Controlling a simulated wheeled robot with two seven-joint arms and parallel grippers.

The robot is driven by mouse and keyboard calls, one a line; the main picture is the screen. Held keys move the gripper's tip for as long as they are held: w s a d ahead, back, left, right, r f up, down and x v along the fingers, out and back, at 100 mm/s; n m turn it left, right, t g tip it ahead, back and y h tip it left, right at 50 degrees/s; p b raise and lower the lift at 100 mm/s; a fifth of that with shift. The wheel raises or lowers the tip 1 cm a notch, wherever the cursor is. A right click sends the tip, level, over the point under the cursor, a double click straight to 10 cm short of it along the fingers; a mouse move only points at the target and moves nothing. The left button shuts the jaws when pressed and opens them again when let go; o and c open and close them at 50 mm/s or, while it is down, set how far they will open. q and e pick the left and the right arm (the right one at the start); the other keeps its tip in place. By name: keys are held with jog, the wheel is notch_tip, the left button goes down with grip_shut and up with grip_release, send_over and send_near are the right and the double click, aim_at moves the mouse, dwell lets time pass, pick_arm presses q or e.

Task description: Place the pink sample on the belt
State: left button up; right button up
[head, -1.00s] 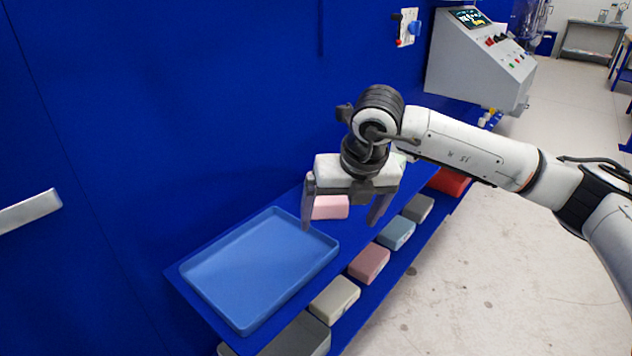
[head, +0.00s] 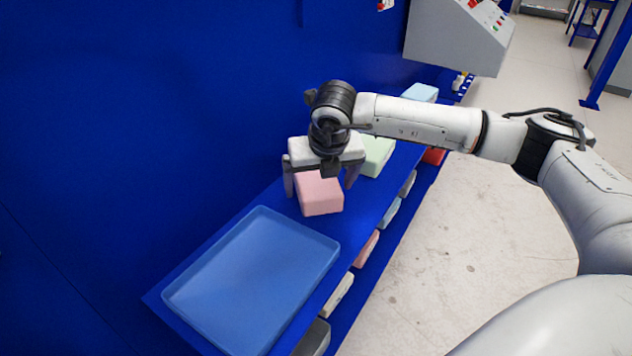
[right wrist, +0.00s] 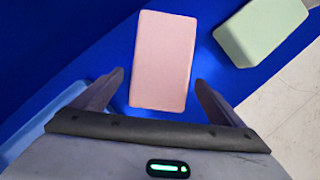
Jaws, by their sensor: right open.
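The pink sample (head: 319,195) is a block lying on the blue shelf (head: 366,213), just beyond the blue tray. In the right wrist view the pink sample (right wrist: 163,60) lies ahead of the fingers, roughly centred between them. My right gripper (head: 319,190) is open, with one finger on each side of the block in the head view. In the right wrist view my right gripper (right wrist: 157,82) is empty, its fingers wide apart. I cannot tell whether a finger touches the block. My left gripper is not in view, and I cannot make out a belt.
The empty blue tray (head: 322,267) is at the front of the shelf. A green block (head: 379,155) and a pale blue block (head: 420,92) lie farther back. Several blocks sit on a lower ledge. A grey control console (head: 455,38) stands behind; the blue wall is close at left.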

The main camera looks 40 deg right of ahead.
jog(key=shift+x, duration=1.25)
jog(key=c, duration=1.2)
